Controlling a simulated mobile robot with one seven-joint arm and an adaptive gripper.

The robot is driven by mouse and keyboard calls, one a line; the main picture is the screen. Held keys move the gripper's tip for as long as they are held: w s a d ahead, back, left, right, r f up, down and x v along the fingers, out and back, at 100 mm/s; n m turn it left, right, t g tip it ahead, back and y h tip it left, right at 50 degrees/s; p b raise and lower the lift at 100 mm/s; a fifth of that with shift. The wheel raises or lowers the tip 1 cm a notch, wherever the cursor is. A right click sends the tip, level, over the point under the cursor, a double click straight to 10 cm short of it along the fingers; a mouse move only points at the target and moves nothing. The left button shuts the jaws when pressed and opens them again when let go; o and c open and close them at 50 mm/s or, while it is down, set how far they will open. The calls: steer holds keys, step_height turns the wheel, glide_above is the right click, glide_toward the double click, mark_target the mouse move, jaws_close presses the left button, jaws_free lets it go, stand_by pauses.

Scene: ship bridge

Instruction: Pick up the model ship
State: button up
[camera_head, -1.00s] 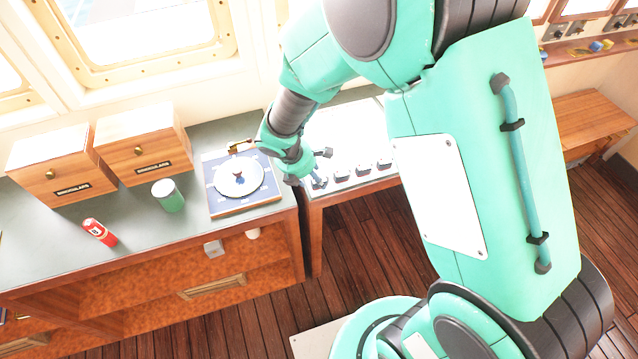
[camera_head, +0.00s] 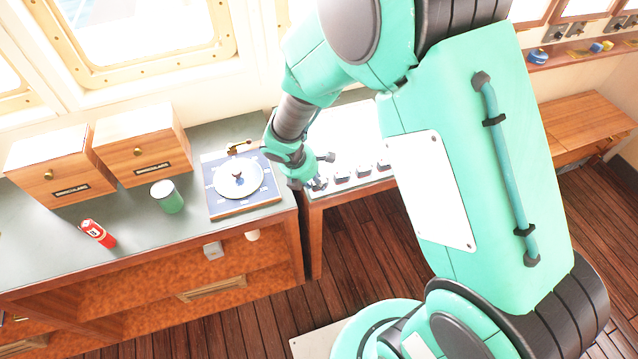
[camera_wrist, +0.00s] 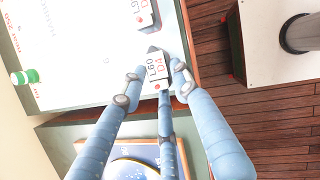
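A small pale model ship (camera_wrist: 157,66), marked "L60 D4", lies near the front edge of the white-topped table in the wrist view. My gripper (camera_wrist: 158,76) has its fingers spread around it, one on each side and one at its near end. A narrow gap seems to show on the left; firm contact is not visible. In the head view my gripper (camera_head: 318,184) is low at the table's front left corner, and its fingers mostly hide this ship. A second similar labelled piece (camera_wrist: 140,14) lies farther along the edge.
More small pieces (camera_head: 363,169) line the table's front edge. A green and white round item (camera_wrist: 25,76) lies on the table. Left, a counter (camera_head: 130,215) holds a blue board with a disc (camera_head: 238,180), a green cup (camera_head: 167,197), a red cylinder (camera_head: 98,233) and wooden boxes (camera_head: 142,145).

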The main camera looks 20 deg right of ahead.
steer(key=shift+c, duration=1.2)
steer(key=shift+r, duration=0.1)
steer(key=shift+r, duration=0.45)
steer(key=r, duration=0.1)
steer(key=r+p, duration=0.1)
steer(key=shift+s+r, duration=0.3)
steer(key=shift+r, duration=0.05)
steer(key=s+r+p, duration=0.1)
steer(key=s, duration=1.4)
steer(key=shift+s+d, duration=0.15)
steer(key=shift+s, duration=0.05)
steer(key=shift+r, duration=0.1)
